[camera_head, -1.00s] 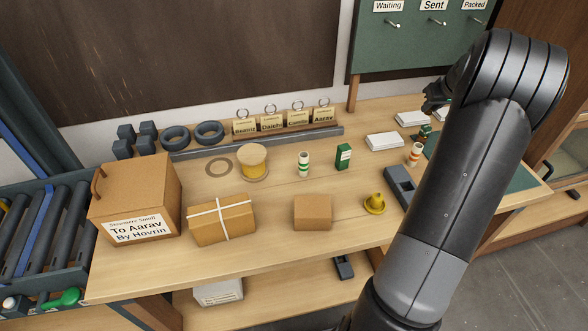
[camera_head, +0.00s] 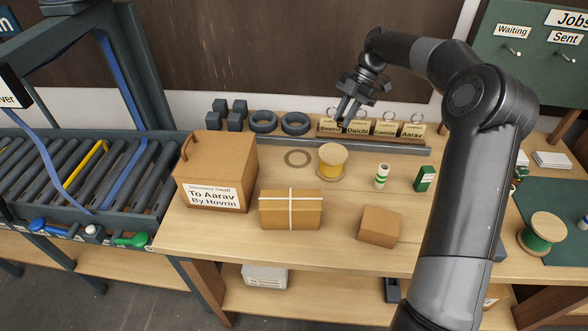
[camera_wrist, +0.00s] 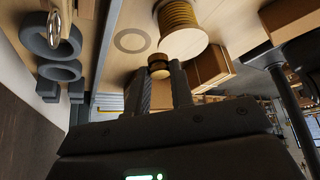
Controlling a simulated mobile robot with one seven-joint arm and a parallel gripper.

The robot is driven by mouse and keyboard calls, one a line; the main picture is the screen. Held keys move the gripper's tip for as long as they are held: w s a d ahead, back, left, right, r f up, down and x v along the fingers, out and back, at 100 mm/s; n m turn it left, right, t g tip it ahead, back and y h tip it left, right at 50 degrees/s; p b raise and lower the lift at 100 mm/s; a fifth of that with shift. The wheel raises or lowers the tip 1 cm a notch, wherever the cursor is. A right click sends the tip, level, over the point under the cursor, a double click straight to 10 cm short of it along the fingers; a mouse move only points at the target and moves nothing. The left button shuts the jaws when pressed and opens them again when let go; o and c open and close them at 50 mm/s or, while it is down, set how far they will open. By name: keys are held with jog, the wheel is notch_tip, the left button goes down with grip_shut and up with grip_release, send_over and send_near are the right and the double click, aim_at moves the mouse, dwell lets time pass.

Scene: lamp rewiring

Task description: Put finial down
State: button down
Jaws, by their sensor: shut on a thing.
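A small brass-coloured round piece, seemingly the finial (camera_wrist: 158,66), shows at the fingertips in the wrist view. My gripper (camera_wrist: 160,78) is shut on it. In the head view my gripper (camera_head: 343,120) points down in front of the name tags at the back of the bench (camera_head: 220,250). The held piece is too small to make out there. In the wrist view the fingertips appear near the yellow cord spool (camera_wrist: 182,30) and the flat ring (camera_wrist: 132,40), with the bench surface beyond them. I cannot tell the height above the bench.
Name tags (camera_head: 358,130) stand along a grey rail (camera_head: 300,146). Dark rings (camera_head: 263,122) and weights sit left of them. A labelled carton (camera_head: 214,170), a tied parcel (camera_head: 290,208) and a brown box (camera_head: 379,227) stand in front. A green-white tube (camera_head: 382,176) and green box (camera_head: 425,178) are right.

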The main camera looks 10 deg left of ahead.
jog(key=s+a+r+n+g+h, duration=0.1)
jog(key=s+a+r+n+h, duration=0.15)
jog(key=a+n, duration=0.35)
jog(key=s+a+r+n+g+h, duration=0.1)
jog(key=s+a+n+h, duration=0.2)
jog(key=a, duration=0.5)
jog(key=shift+y, duration=0.55)
jog(key=f, duration=1.6)
jog(key=shift+s+d, duration=0.2)
jog(key=shift+s, duration=0.15)
jog(key=c, duration=1.3)
grip_release()
jog(key=shift+o, duration=0.2)
jog(key=shift+r, duration=0.1)
jog(key=v, duration=1.2)
